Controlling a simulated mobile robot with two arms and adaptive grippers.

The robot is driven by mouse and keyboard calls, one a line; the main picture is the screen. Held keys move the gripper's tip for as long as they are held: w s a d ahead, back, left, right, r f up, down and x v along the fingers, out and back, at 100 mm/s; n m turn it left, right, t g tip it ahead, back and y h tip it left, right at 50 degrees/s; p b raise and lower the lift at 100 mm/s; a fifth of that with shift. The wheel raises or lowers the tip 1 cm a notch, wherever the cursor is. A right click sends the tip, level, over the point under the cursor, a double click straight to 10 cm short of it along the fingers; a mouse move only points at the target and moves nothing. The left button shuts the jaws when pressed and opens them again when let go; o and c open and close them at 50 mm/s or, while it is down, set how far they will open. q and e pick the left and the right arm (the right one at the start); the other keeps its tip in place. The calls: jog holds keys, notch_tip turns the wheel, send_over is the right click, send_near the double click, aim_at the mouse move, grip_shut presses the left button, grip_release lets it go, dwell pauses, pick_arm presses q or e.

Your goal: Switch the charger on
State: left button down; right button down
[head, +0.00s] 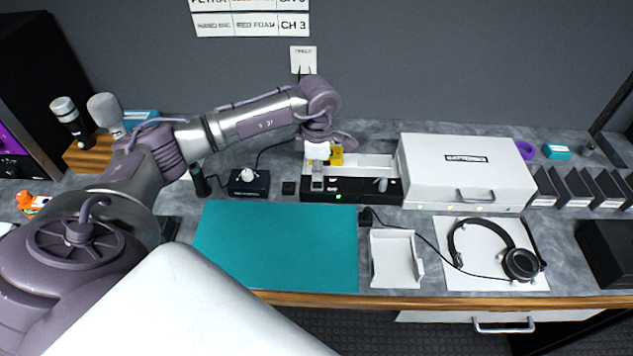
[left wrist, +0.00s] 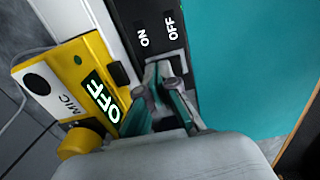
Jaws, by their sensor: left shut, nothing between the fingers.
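The charger (head: 391,191) is a long white unit with a black front strip, left of the white case in the head view. A small green light shows on its front edge. In the left wrist view its black strip (left wrist: 158,14) carries the words ON and OFF. My left gripper (head: 318,186) is over the charger's left part, its fingers closed and empty. In the left wrist view the fingertips (left wrist: 163,72) are close below the ON and OFF words; contact cannot be told. The switch itself is not clearly visible there. My right gripper is not in view.
A yellow mic pack (left wrist: 62,88) reading OFF sits beside the fingers. A teal mat (head: 280,245) lies in front, with a dark knob box (head: 249,188) to the left. A white case (head: 465,170), white tray (head: 393,260) and headphones (head: 521,264) are to the right.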

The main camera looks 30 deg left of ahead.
pick_arm(q)
jog(key=shift+r, duration=0.15)
jog(key=shift+r+p, duration=2.05)
jog(key=shift+r, duration=1.4)
jog(key=shift+f, duration=0.1)
